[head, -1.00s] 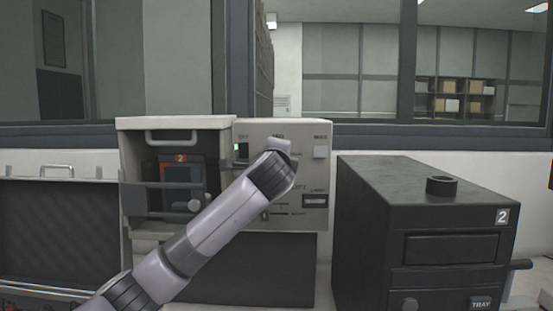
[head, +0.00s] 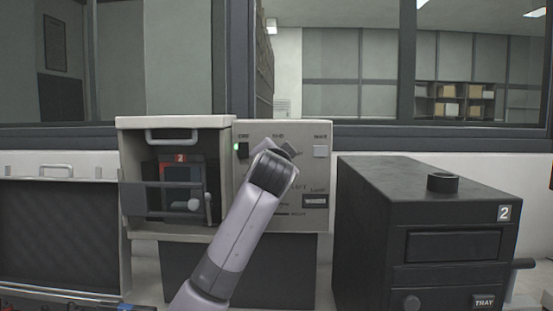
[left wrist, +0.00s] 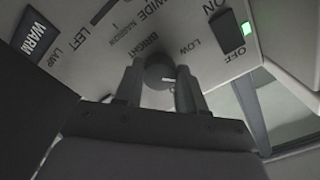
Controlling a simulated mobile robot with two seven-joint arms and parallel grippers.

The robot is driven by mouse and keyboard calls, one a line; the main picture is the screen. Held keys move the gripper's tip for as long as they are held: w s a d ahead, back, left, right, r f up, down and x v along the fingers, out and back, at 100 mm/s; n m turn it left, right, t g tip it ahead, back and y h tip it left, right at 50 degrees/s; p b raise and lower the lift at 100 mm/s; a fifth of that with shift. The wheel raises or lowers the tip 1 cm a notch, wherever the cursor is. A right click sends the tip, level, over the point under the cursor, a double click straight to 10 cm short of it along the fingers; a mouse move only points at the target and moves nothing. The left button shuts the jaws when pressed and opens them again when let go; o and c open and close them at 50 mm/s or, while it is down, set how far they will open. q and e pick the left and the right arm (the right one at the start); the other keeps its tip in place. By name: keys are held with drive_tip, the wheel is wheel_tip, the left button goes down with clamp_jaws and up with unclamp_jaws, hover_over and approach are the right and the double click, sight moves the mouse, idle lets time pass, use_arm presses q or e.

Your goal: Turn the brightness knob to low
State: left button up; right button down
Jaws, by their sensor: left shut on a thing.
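The brightness knob (left wrist: 158,68) is a round dark knob with a short white mark, on a pale control panel (head: 318,180). The panel is printed with BRIGHT and LOW close to the knob in the left wrist view. My left gripper (left wrist: 161,82) is shut on the knob, one finger on each side. In the head view my left wrist stands in front of the panel and hides the knob. My right gripper is in neither view.
Beside LOW is a dark ON/OFF switch (left wrist: 229,35) with a lit green lamp (left wrist: 249,30). A WARM lamp label (left wrist: 36,39) is on the same panel. An open-fronted chamber (head: 180,129) adjoins the panel's left; a black box marked 2 (head: 375,220) stands right.

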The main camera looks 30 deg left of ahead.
use_arm(q)
drive_tip(key=shift+w+d+f+n, duration=0.1)
drive_tip(key=shift+f+n, duration=0.05)
drive_tip(key=shift+n, duration=3.45)
drive_tip(key=o, duration=1.1)
drive_tip(key=shift+c, duration=0.2)
drive_tip(key=b+v, duration=0.2)
drive_tip(key=v, duration=0.5)
